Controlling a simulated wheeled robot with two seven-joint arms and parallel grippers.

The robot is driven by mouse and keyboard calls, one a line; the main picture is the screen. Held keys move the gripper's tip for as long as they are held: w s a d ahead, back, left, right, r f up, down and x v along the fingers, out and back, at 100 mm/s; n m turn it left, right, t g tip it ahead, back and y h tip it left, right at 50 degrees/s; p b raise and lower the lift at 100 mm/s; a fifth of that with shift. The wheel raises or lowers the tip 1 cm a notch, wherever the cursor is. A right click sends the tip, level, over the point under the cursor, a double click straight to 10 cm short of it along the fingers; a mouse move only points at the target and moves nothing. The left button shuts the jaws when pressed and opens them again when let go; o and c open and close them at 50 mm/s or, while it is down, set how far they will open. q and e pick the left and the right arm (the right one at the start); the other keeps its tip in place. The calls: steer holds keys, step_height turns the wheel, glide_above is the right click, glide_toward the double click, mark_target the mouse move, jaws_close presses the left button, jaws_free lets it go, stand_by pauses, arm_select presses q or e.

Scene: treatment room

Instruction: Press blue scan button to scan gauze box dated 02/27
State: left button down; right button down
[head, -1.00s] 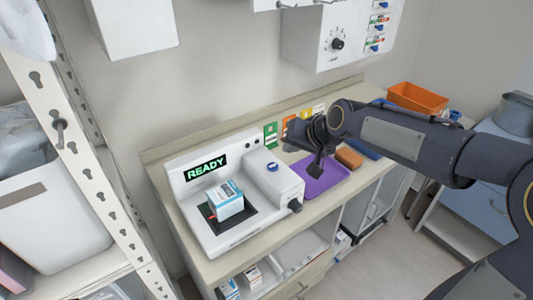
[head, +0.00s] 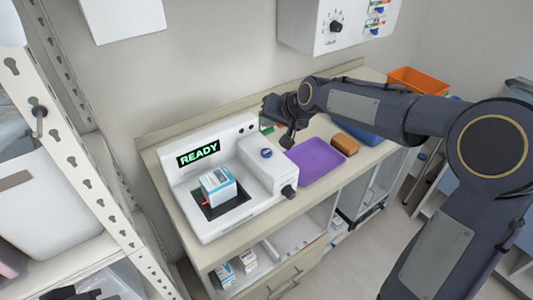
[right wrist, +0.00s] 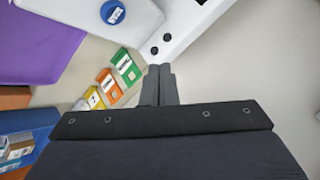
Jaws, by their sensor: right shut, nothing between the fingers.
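The white scanner (head: 215,230) stands on the counter, and its display reads READY in green. A white and blue gauze box (head: 218,187) sits on the scanner's dark pad (head: 238,208), with a red light at its lower left; its date is not legible. The blue scan button (head: 266,153) is on top of the scanner's right block. It also shows in the right wrist view (right wrist: 113,12). My right gripper (head: 288,142) is shut and empty, above and to the right of the button, not touching it. In the right wrist view its fingers (right wrist: 160,85) are together. My left gripper is not in view.
A purple tray (head: 316,161) lies right of the scanner, with a brown block (head: 345,144) beyond it. Coloured cards (right wrist: 104,86) stand by the wall. An orange bin (head: 417,82) is at the back right. A shelf rack (head: 75,150) stands at left. Small boxes (head: 224,272) are below the counter.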

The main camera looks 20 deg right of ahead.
mark_target(269, 154)
step_height(269, 154, down, 8)
steer(key=b, duration=0.5)
steer(key=shift+r, duration=0.25)
steer(key=shift+f+b, duration=0.15)
steer(key=shift+b, duration=0.15)
stand_by(1.2)
steer(key=shift+f+b, duration=0.3)
steer(key=shift+f+b, duration=0.35)
steer(key=shift+f, duration=0.05)
stand_by(0.8)
steer(key=shift+r, duration=0.1)
steer(key=shift+r+p, duration=0.65)
steer(key=shift+r, duration=0.1)
steer(key=shift+r, duration=0.1)
step_height(269, 154, up, 5)
steer(key=p, duration=0.4)
